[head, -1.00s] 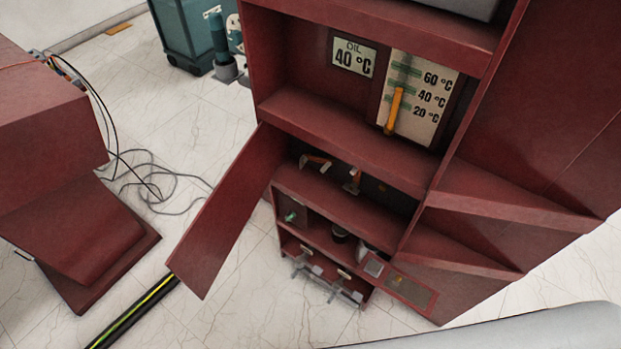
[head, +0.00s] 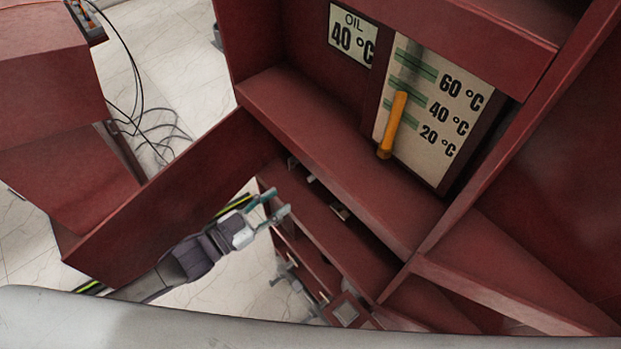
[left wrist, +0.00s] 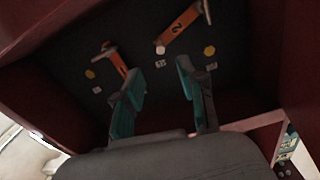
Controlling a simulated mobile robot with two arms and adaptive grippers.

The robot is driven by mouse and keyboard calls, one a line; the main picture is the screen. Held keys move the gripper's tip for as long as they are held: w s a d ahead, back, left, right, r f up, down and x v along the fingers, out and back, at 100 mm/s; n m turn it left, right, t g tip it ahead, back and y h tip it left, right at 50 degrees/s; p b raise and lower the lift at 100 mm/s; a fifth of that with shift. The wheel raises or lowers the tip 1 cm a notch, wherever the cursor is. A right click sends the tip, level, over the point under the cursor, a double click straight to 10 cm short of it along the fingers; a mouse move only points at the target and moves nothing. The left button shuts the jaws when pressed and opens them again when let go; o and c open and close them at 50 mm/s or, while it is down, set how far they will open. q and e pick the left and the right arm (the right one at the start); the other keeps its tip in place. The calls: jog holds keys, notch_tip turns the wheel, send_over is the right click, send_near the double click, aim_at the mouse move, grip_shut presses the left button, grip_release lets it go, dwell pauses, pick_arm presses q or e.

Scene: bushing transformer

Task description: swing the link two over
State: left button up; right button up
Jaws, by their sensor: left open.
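In the left wrist view, link two (left wrist: 181,28) is an orange bar marked 2 on the dark back panel of a compartment. It slants up to the right, with a pale round stud at its lower end. Another orange link (left wrist: 117,62), its marking hard to read, sits left of it and slants the other way. My left gripper (left wrist: 166,72) is open and empty, its teal-padded fingers below the two links and apart from them. In the head view the left gripper (head: 279,206) is at the open lower compartment, where the links are mostly hidden. My right gripper is not in view.
The red cabinet (head: 310,130) has an open door (head: 165,215) beside my left arm. A shelf edge is above the compartment. An oil gauge (head: 432,115) with a yellow pointer is higher up. Yellow dots (left wrist: 209,50) and small white labels mark the panel. Loose cables (head: 150,125) lie on the floor.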

aim_at(311, 177)
pick_arm(q)
jog(key=x, duration=1)
jog(key=shift+w+d+p, duration=0.25)
jog(key=shift+w+p, duration=0.05)
grip_shut()
